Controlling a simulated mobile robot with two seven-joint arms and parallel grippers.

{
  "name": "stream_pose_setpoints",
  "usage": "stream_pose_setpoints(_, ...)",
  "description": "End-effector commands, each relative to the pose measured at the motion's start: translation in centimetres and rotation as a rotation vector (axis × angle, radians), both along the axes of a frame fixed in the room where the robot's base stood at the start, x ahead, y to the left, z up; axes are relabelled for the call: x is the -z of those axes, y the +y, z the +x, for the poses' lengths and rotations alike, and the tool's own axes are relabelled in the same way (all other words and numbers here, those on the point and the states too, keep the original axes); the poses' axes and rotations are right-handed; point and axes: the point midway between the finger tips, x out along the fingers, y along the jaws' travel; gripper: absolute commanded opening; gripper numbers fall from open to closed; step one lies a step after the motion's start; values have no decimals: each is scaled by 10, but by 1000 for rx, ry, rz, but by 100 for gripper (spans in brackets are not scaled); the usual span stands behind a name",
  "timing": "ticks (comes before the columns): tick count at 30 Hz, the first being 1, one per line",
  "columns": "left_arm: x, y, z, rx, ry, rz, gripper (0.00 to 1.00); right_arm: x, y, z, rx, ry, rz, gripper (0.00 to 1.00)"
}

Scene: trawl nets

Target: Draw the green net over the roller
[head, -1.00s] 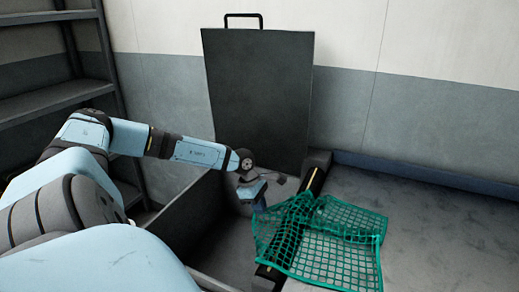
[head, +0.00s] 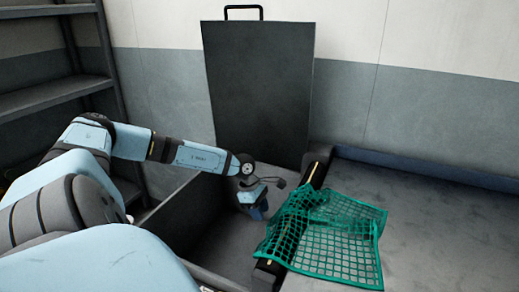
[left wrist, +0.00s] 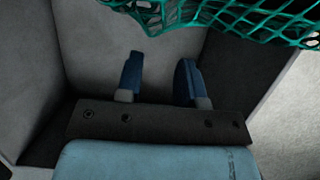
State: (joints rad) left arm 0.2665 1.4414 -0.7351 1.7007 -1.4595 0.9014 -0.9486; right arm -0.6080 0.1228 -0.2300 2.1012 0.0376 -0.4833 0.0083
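The green net (head: 335,240) lies partly on the grey deck and partly across the roller (head: 318,170), a dark bar with a yellow stripe. The net's left edge reaches just past the roller's near half and covers its middle. My left gripper (head: 257,210) is over the bin left of the roller, pointing down, apart from the net. In the left wrist view its two blue fingers (left wrist: 159,80) are spread with nothing between them. The net (left wrist: 225,15) shows there along the top, beyond the fingers. My right gripper is not in view.
An open grey bin (head: 185,222) lies under my left gripper, left of the roller. A dark panel with a handle (head: 258,95) stands against the wall behind. Shelves (head: 55,100) stand at the left. The grey deck (head: 440,230) at right is clear.

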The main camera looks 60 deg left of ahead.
Motion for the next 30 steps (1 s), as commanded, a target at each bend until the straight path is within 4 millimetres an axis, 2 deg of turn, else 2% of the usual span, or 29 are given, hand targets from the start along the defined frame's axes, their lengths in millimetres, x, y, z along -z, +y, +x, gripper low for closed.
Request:
stream_pose_setpoints(1,1,0,0,0,0,0,42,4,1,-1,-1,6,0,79)
stream_pose_setpoints(4,1,0,0,0,0,0,65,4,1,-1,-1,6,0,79)
stream_pose_setpoints(10,1,0,0,0,0,0,67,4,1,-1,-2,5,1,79)
stream_pose_setpoints(11,1,0,0,0,0,0,71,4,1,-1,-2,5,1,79)
stream_pose_setpoints(15,1,0,0,0,0,0,100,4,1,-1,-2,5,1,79)
stream_pose_setpoints(23,-3,0,0,1,3,7,100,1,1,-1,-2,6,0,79)
stream_pose_setpoints(30,-28,4,-2,3,40,69,100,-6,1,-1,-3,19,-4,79)
